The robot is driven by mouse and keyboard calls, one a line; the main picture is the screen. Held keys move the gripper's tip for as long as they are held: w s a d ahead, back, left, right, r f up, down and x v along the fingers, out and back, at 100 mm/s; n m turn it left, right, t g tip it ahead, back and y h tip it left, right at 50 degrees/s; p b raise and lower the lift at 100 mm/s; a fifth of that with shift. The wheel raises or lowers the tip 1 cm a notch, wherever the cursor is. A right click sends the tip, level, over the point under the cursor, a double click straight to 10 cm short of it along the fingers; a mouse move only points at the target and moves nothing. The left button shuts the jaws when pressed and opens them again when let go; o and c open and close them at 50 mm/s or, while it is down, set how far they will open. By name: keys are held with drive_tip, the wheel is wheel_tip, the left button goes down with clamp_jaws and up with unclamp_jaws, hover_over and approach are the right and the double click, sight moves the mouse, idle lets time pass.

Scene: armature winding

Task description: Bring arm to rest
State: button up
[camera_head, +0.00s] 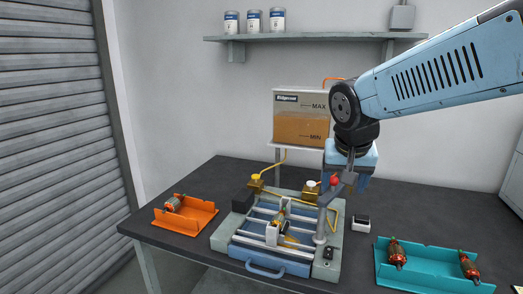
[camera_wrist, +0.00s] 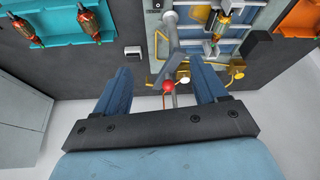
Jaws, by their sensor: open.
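My gripper (camera_head: 348,178) hangs above the back right of the winding machine, at the end of my blue arm. In the wrist view its two blue fingers (camera_wrist: 163,76) are spread wide with nothing clamped. A red knob (camera_head: 334,181) on a grey lever shows close to the gripper; in the wrist view the red knob (camera_wrist: 168,86) lies between the fingers, apart from both. The winding machine (camera_head: 262,266) has a blue bed with rails, and an armature (camera_head: 279,217) sits in its middle. I cannot tell the exact height gap to the knob.
An orange tray (camera_head: 200,217) with one armature stands left on the dark table (camera_head: 200,250). A teal tray (camera_head: 432,284) with two armatures is at the right. A small white-topped box (camera_head: 361,224) lies between. A tank (camera_head: 300,119) stands behind, below a shelf (camera_head: 310,38) with cans.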

drive_tip(key=s+d+n, duration=0.1)
drive_tip(key=s+d, duration=0.1)
drive_tip(key=s, duration=0.3)
drive_tip(key=s+d+r+n+t+y, duration=0.1)
drive_tip(key=s+d, duration=0.2)
drive_tip(key=s, duration=0.2)
drive_tip(key=shift+d+r, duration=0.15)
drive_tip(key=shift+d, duration=0.1)
